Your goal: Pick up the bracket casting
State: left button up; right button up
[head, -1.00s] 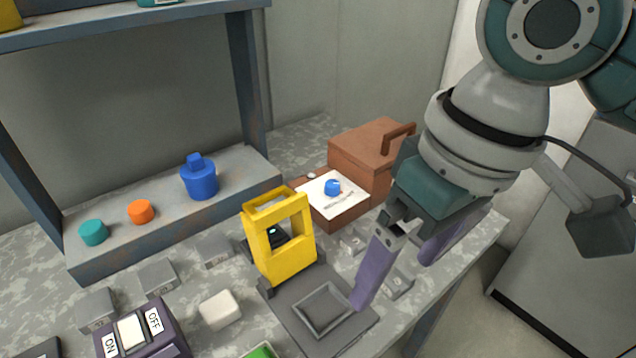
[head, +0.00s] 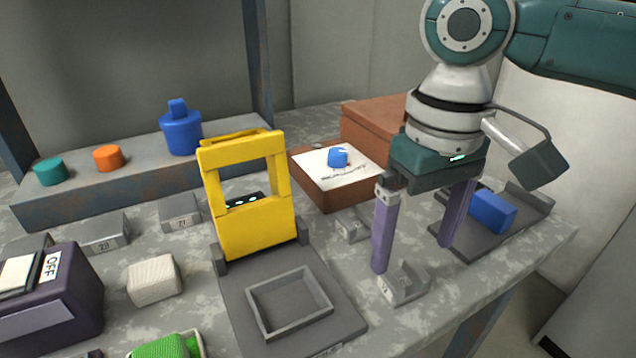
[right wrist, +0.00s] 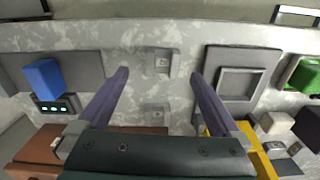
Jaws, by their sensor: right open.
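No part is labelled bracket casting, and I cannot tell for sure which it is. A small grey numbered piece with upright sides (head: 408,287) stands on the bench below my right gripper (head: 414,258); it also shows in the right wrist view (right wrist: 158,62), ahead of and between the fingertips. A second small grey numbered piece (head: 352,226) stands nearer the brown box and shows in the right wrist view (right wrist: 155,115). My right gripper is open with purple fingers pointing down, nothing between them. In the head view its left finger partly overlaps the nearer piece. My left gripper is not in view.
A yellow frame (head: 257,233) stands behind a dark plate with a square rim (head: 290,305), left of the gripper. A blue block (head: 492,211) sits on a dark plate to the right. A brown box with paper (head: 325,189) is behind. Other numbered grey blocks (head: 178,213) stand left.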

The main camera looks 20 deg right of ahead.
aim_at(403, 283)
jog(key=f+b, duration=0.1)
jog(key=f, duration=0.3)
jog(key=shift+a+f, duration=0.2)
jog(key=shift+c, duration=0.4)
jog(key=c, duration=1.5)
jog(key=shift+o, duration=0.2)
jog(key=shift+r, duration=0.1)
